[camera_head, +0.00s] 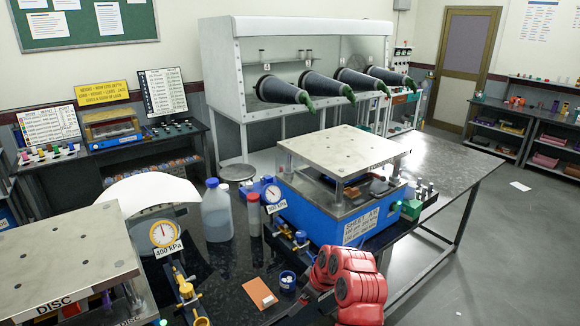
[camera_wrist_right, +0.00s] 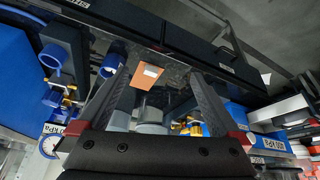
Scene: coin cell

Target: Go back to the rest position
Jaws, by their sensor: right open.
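My right arm (camera_head: 345,285), with red joint covers, comes in at the bottom of the head view, in front of the dark bench. In the right wrist view my right gripper (camera_wrist_right: 155,82) has its two dark fingers spread wide apart, with nothing held between them. Beyond the fingers, the orange card (camera_wrist_right: 147,76) lies on the dark bench top; it also shows in the head view (camera_head: 260,293). My left arm and left gripper are not in view.
A blue press (camera_head: 330,210) with a metal top plate stands on the bench. A plate-topped machine (camera_head: 60,255) labelled DISC is at left. A jug (camera_head: 217,212), a gauge (camera_head: 164,234) and a blue cup (camera_head: 287,281) stand between. Open floor (camera_head: 480,250) lies at right.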

